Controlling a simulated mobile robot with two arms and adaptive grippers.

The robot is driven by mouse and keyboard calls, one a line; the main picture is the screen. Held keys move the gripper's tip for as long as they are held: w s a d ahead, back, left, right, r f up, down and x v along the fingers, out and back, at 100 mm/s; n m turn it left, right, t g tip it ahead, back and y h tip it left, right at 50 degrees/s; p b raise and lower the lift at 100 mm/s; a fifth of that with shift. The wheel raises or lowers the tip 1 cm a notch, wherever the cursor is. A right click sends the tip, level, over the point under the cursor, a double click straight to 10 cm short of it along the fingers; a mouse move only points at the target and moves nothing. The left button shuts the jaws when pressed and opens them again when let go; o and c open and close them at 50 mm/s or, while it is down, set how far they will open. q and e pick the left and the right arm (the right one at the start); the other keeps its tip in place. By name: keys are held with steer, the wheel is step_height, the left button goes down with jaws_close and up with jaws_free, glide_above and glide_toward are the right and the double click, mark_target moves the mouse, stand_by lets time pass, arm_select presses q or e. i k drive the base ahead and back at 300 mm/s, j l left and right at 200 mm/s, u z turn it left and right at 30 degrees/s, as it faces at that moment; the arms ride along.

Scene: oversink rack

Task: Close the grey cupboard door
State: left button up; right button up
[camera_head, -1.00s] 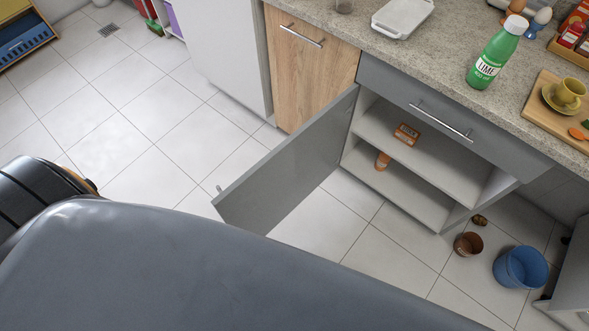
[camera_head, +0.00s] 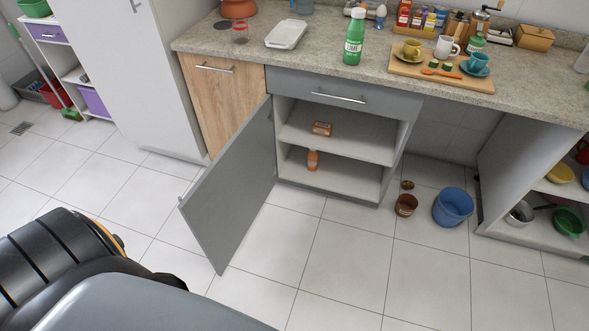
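The grey cupboard door (camera_head: 231,184) stands wide open, swung out from the left side of its cupboard toward me. A small handle shows at its free edge on the left. The grey cupboard (camera_head: 338,144) is open below a shut grey drawer (camera_head: 343,92). An orange-brown box (camera_head: 322,128) lies on its upper shelf and an orange bottle (camera_head: 313,160) stands on the lower one. Part of my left arm shows at the lower left, near the door. Neither gripper is in view.
A wooden-front cabinet (camera_head: 212,107) stands left of the door. A brown pot (camera_head: 405,205) and a blue bucket (camera_head: 453,206) are on the floor to the right. The counter (camera_head: 225,43) above holds a green bottle (camera_head: 354,42) and a cutting board (camera_head: 410,72). The tiled floor (camera_head: 330,270) in front is clear.

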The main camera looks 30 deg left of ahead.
mark_target(222, 207)
steer(key=j+z, duration=0.2)
steer(key=j, duration=0.5)
steer(key=j+z, duration=0.2)
steer(key=j, duration=0.55)
steer(key=k+j+z, duration=0.2)
steer(key=j, duration=0.45)
steer(key=k+j, duration=0.1)
steer(key=j, duration=1.15)
steer(key=k+j, duration=0.15)
steer(key=j, duration=0.45)
steer(key=k+j+z, duration=0.1)
steer(key=j, duration=0.3)
steer(key=k+j, duration=0.1)
steer(key=j, duration=0.3)
steer(key=k+j+z, duration=0.15)
steer(key=j, duration=0.25)
steer(key=k+j+z, duration=0.1)
steer(key=j, duration=0.3)
